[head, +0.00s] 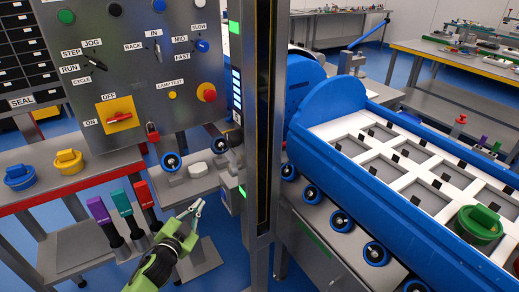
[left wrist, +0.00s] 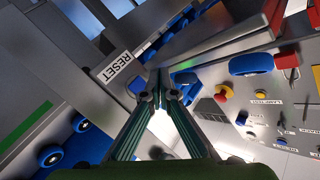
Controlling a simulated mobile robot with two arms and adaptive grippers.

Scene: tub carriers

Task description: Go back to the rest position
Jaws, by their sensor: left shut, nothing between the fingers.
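My left gripper (head: 197,207) is at the end of the green arm at the lower middle of the head view. It is shut and empty, in front of the machine, right of several coloured-handled levers. In the left wrist view its fingers (left wrist: 160,78) come together near a plate with a RESET label (left wrist: 118,67); I cannot tell whether they touch it. My right gripper is not in view.
A grey control panel (head: 135,60) with knobs and switches stands at the upper left. Levers with purple, teal and red handles (head: 142,193) stand close left of my gripper. A dark post (head: 262,110) and a blue conveyor tray (head: 345,170) are to the right.

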